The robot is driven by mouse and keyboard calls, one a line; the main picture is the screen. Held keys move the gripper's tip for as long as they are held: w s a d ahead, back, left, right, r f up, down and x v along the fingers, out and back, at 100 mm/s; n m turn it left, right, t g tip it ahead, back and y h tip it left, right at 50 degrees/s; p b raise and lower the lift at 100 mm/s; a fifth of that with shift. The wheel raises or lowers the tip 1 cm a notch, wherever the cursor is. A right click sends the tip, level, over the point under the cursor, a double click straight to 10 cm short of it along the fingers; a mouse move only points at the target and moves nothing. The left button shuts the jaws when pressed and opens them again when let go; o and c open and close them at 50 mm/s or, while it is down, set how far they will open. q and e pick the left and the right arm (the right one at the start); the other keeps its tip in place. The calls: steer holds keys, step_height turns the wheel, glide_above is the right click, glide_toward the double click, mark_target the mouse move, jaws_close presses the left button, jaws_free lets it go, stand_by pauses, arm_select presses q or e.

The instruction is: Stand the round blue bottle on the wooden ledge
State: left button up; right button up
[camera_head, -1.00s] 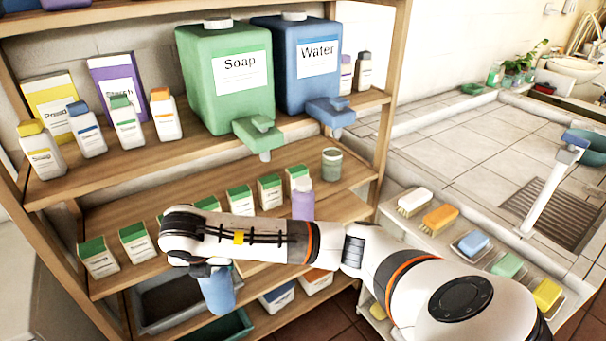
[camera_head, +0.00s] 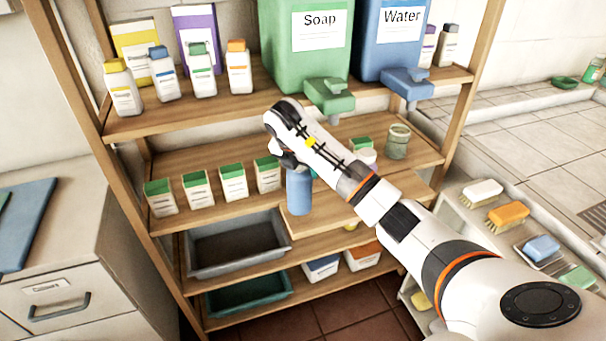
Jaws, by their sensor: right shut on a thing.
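The round blue bottle (camera_head: 299,193) hangs upright below my right wrist. My right gripper (camera_head: 289,162) is shut on its upper part; the wrist hides the bottle's top and most of the fingers. A pale wooden ledge (camera_head: 332,216) juts out at the front of the middle shelf. The bottle's base overlaps the ledge's left part in the picture; I cannot tell whether it touches the wood. My left gripper is not in view.
Several green-topped cartons (camera_head: 233,182) stand left of the bottle. A green jar (camera_head: 398,141) stands at the right of that shelf. The green soap dispenser (camera_head: 309,60) is above, and a grey bin (camera_head: 238,243) is below left.

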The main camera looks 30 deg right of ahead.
steer(key=shift+w+d+f, duration=0.1)
steer(key=shift+w+d, duration=0.15)
steer(key=shift+d, duration=0.15)
step_height(320, 180, down, 3)
steer(key=shift+a+r+p, duration=0.1)
steer(key=shift+p, duration=0.55)
steer(key=shift+f, duration=0.35)
steer(key=o, duration=1.7)
steer(key=shift+c, duration=0.2)
